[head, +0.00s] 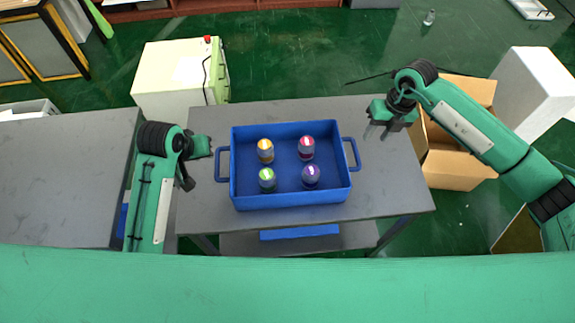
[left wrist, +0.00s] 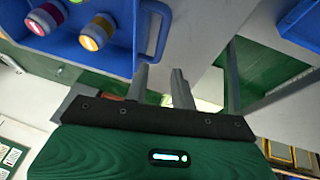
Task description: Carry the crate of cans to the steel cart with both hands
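The blue crate (head: 290,200) rests on a grey metal-topped table (head: 390,195), with a loop handle at each short end. Several cans stand in it, with yellow (head: 265,150), red (head: 307,147), green (head: 267,178) and purple (head: 311,176) tops. My left gripper (head: 197,162) is beside the left handle (head: 222,164). In the left wrist view its fingers (left wrist: 161,78) are apart and empty, just short of the handle (left wrist: 160,28). My right gripper (head: 381,127) is apart from the right handle (head: 352,154), to its right and farther back; its fingers look spread and empty.
A second grey-topped surface (head: 60,185) stands left, across a narrow gap. A blue item (head: 300,232) shows on the lower shelf. A cream cabinet (head: 170,75) stands behind; an open cardboard box (head: 460,165) is at right.

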